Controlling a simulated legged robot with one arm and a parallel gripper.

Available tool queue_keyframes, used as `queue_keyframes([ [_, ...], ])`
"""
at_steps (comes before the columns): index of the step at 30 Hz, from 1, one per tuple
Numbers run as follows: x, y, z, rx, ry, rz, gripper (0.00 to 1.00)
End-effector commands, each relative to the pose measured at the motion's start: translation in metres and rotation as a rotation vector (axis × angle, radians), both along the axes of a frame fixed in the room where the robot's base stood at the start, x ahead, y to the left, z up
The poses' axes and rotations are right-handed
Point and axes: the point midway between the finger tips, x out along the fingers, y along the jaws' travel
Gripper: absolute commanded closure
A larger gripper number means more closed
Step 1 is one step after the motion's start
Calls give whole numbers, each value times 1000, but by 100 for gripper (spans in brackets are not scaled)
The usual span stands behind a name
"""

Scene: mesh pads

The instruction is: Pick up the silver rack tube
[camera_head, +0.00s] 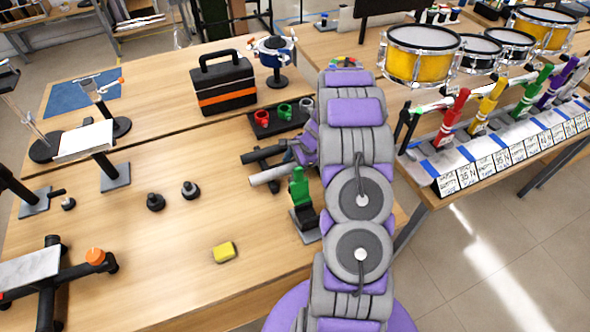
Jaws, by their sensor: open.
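The silver rack tube (270,175) is a light grey cylinder lying roughly sideways on the wooden table, left of my arm. A dark tube (262,155) lies just behind it, with black rack parts between and under them. My gripper (292,152) is open at the end of my padded purple and grey arm, close to the right ends of the tubes. My arm partly hides the gripper and that end of the rack. I cannot tell whether the gripper touches the silver tube.
A green and black clamp (302,203) stands just in front of the tubes. A black tray (262,134) with small cups lies behind them. A yellow block (224,252) and black knobs (190,190) sit on the table. A black toolbox (225,88) stands farther back. The front middle is mostly clear.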

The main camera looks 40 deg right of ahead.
Motion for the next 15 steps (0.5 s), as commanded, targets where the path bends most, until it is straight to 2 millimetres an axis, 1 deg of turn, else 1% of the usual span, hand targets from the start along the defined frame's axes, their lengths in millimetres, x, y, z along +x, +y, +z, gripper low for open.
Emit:
queue_keyframes([
  [1, 2, 3, -7, -1, 1, 1, 31],
  [2, 2, 4, -8, -1, 0, 1, 31],
  [9, 3, 4, -7, -2, -2, 0, 32],
  [15, 3, 2, -8, 1, -2, -1, 51],
])
